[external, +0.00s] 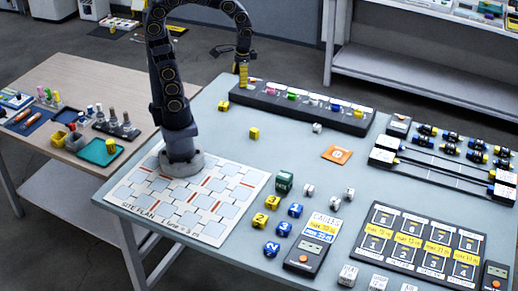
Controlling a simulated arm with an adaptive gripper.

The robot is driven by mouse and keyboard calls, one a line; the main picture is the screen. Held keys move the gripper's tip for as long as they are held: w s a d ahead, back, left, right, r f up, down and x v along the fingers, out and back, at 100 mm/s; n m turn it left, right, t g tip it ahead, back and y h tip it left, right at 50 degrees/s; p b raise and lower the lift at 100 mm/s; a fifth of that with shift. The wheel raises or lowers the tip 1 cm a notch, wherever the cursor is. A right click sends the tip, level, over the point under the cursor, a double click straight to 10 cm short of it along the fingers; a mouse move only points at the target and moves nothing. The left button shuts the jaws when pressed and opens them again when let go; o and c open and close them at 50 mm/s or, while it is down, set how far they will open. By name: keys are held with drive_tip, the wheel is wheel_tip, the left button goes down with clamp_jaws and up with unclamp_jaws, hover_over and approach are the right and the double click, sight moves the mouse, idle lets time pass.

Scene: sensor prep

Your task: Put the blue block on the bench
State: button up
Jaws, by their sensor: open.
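A dark strip (270,98) with a row of small coloured blocks runs along the back of the grey-blue bench (330,190). A small blue block (337,108) sits in this strip, right of the middle, beside a yellow one. Several blue numbered cubes (281,229) also stand on the bench near the front middle. My gripper (243,76) points down over the left end of the strip, to the left of the blue block there. It is open. A yellow banded shape shows at its tip; I cannot tell whether it is part of the gripper or something behind it.
A yellow cube (254,133) and an orange square (337,154) lie on the bench, with clear surface around them. A site plan board (187,205) lies around my base. Labelled panels (422,246) and a rack with cylinders (440,160) fill the right side.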

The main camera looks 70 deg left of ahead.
drive_tip(key=s+a, duration=0.3)
drive_tip(key=s, duration=0.6)
drive_tip(key=shift+s+a+f+n+g+h, duration=0.3)
drive_tip(key=shift+f+h, duration=0.05)
drive_tip(key=shift+h, duration=0.05)
